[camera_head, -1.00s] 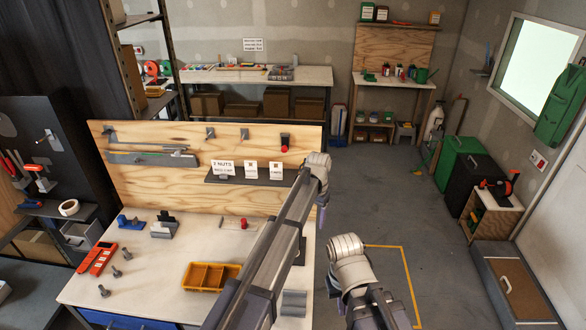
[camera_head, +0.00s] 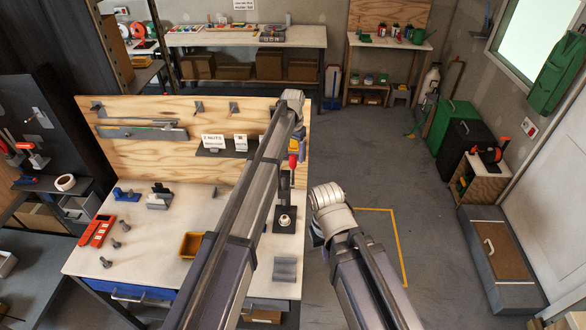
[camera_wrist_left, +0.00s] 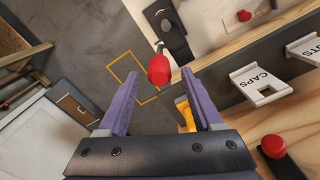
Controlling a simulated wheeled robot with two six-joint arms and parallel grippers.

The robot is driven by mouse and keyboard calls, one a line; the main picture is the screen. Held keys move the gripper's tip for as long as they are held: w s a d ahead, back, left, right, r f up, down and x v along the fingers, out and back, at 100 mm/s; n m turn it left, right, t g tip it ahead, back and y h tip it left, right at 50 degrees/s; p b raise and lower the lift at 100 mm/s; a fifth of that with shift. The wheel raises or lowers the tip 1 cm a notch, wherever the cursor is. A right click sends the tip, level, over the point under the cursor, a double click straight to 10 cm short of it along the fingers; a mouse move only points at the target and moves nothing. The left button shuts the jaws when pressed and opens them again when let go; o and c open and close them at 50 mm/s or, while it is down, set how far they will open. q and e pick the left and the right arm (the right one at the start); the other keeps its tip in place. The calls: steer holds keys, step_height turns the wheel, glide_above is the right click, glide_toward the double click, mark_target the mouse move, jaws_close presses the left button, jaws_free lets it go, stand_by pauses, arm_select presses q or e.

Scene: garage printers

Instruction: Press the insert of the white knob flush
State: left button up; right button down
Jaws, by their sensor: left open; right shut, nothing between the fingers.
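The white knob (camera_head: 285,221) sits on a dark press base at the right side of the workbench, and it also shows small in the left wrist view (camera_wrist_left: 166,25). A red lever handle (camera_wrist_left: 159,69) stands out from the press; in the head view it is the red spot (camera_head: 293,160) beside my left arm. My left gripper (camera_wrist_left: 166,92) is open, its purple fingers apart on either side of the red handle, without visible contact. My right gripper (camera_head: 316,237) is mostly hidden behind its wrist, off the bench's right edge. The knob's insert is too small to make out.
A plywood backboard (camera_head: 190,171) carries a labelled shelf (camera_head: 213,151) near the press. A yellow bin (camera_head: 190,245), a red-orange device (camera_head: 97,231), bolts and a grey ribbed block (camera_head: 285,268) lie on the workbench (camera_head: 150,263). The floor right of it is open.

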mark_target(293, 167)
arm_select(q)
step_height(293, 167, down, 7)
steer(key=b, duration=0.6)
steer(key=shift+r, duration=0.1)
jaws_close()
stand_by(1.0)
steer(key=shift+s, duration=0.15)
